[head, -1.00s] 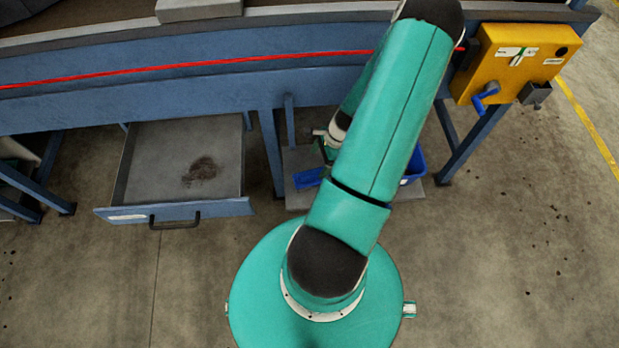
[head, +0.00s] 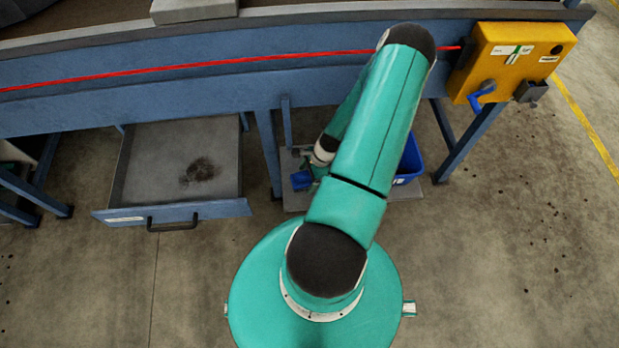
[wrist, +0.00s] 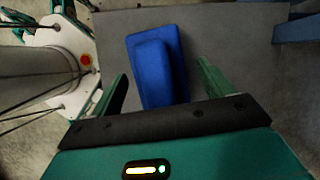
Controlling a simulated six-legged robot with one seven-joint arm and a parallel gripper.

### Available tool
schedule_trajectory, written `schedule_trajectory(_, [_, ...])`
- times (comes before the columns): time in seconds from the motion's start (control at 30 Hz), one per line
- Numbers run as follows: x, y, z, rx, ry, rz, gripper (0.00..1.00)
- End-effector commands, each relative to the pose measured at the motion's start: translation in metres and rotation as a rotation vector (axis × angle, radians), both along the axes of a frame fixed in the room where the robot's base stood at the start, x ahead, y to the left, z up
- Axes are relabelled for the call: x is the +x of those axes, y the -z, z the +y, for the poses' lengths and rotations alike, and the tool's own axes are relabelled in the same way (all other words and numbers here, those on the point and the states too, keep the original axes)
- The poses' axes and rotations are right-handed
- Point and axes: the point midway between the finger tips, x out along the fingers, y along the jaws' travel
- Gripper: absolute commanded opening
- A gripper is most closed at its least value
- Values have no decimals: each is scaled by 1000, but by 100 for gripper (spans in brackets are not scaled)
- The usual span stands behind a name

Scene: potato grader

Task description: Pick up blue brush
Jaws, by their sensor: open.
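The blue brush (wrist: 160,66) lies on a grey shelf in the wrist view, a blue block with a raised part along it. In the head view only a bit of the brush (head: 301,180) shows beside my arm. My gripper (wrist: 162,80) is open, with one finger on each side of the brush's near part and gaps between. Whether the fingertips are down at the brush's height I cannot tell. In the head view my gripper (head: 312,168) is mostly hidden behind my arm.
The grey shelf (head: 430,187) sits low under the blue machine frame (head: 220,85). A blue bin (head: 410,160) stands on it to the right. An open drawer (head: 135,170) with a dark stain is at left. A yellow control box (head: 510,60) is at upper right. Frame legs flank the shelf.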

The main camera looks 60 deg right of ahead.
Motion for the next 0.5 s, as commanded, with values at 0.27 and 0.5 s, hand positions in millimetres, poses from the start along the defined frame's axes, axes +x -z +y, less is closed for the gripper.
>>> schedule_trajectory(0.27, [0, 1, 0, 0, 1, 0, 80])
schedule_trajectory(0.5, [0, 4, 0, 0, 2, 1, 80])
